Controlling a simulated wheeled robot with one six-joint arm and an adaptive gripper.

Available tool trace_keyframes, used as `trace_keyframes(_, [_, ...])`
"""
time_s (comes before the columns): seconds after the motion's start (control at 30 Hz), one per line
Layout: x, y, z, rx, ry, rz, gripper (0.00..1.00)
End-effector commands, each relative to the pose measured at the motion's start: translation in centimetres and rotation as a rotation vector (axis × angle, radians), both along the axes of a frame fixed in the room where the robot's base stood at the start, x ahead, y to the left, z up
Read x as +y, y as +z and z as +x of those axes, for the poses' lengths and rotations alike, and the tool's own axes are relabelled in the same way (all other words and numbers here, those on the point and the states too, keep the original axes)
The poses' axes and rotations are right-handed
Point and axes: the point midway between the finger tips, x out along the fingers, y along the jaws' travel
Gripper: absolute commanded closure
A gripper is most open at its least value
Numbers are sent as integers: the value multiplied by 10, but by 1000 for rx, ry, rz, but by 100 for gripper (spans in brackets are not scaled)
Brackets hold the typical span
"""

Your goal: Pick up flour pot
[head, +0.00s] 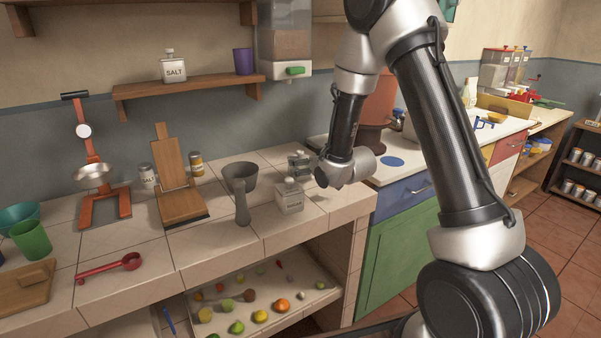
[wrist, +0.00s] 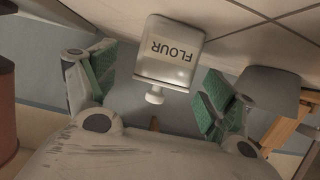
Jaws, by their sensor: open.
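The flour pot is a small pale square jar with a knobbed lid. It stands upright on the tiled counter (head: 325,205) near the right end in the head view (head: 289,198). In the wrist view the flour pot (wrist: 170,52) appears upside down, with its FLOUR label readable. My gripper (head: 300,162) is just behind and right of the pot in the head view. In the wrist view my gripper (wrist: 155,92) is open, its green-padded fingers apart on either side of the pot. No contact with the pot shows.
A shelf (head: 190,91) hangs above. The counter front is clear near the pot.

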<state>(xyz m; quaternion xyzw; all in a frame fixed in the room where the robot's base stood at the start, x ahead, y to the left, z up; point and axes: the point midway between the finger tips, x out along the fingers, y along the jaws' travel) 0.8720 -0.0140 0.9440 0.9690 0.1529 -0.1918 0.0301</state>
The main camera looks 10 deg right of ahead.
Motion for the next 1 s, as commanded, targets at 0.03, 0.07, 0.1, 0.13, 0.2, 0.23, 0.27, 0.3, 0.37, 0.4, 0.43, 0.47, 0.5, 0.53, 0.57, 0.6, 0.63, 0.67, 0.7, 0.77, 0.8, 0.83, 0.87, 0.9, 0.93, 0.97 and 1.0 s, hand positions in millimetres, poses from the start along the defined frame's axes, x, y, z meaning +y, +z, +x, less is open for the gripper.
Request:
trace_keyframes(0.03, [3,-6,4,3,1,-1,16])
trace_keyframes(0.07, [5,-9,7,2,2,0,16])
trace_keyframes(0.1, [8,-14,11,4,1,-1,16])
trace_keyframes(0.13, [9,-17,15,3,1,-1,16])
trace_keyframes(0.2, [13,-23,24,1,0,0,16])
trace_keyframes(0.23, [14,-24,27,1,-1,-1,16])
trace_keyframes(0.27, [15,-25,30,2,-1,-1,16])
trace_keyframes(0.3, [16,-27,33,2,-1,-1,16])
trace_keyframes(0.37, [17,-28,36,2,-1,-1,16])
trace_keyframes(0.4, [17,-28,37,2,-1,-1,16])
trace_keyframes(0.43, [17,-28,37,2,-1,-1,16])
trace_keyframes(0.47, [17,-28,37,2,-1,-1,16])
trace_keyframes(0.5, [17,-28,37,2,-1,-1,16])
trace_keyframes(0.53, [17,-28,37,2,-1,-1,16])
trace_keyframes(0.57, [17,-28,37,2,-1,-1,16])
trace_keyframes(0.6, [17,-28,37,2,-1,-1,20])
trace_keyframes(0.63, [17,-28,37,2,-1,-1,25])
trace_keyframes(0.67, [17,-28,37,2,-1,-1,31])
trace_keyframes(0.7, [17,-28,37,2,-1,-1,38])
trace_keyframes(0.77, [17,-28,37,2,-1,-1,49])
trace_keyframes(0.8, [17,-28,37,2,-1,-1,56])
trace_keyframes(0.83, [17,-28,37,2,-1,-1,62])
trace_keyframes(0.87, [17,-28,37,2,-1,-1,67])
trace_keyframes(0.9, [17,-28,37,2,-1,-1,74])
trace_keyframes(0.93, [17,-27,37,0,-1,0,74])
trace_keyframes(0.97, [17,-27,37,0,-1,0,74])
trace_keyframes(1.0, [17,-27,37,1,-1,-1,74])
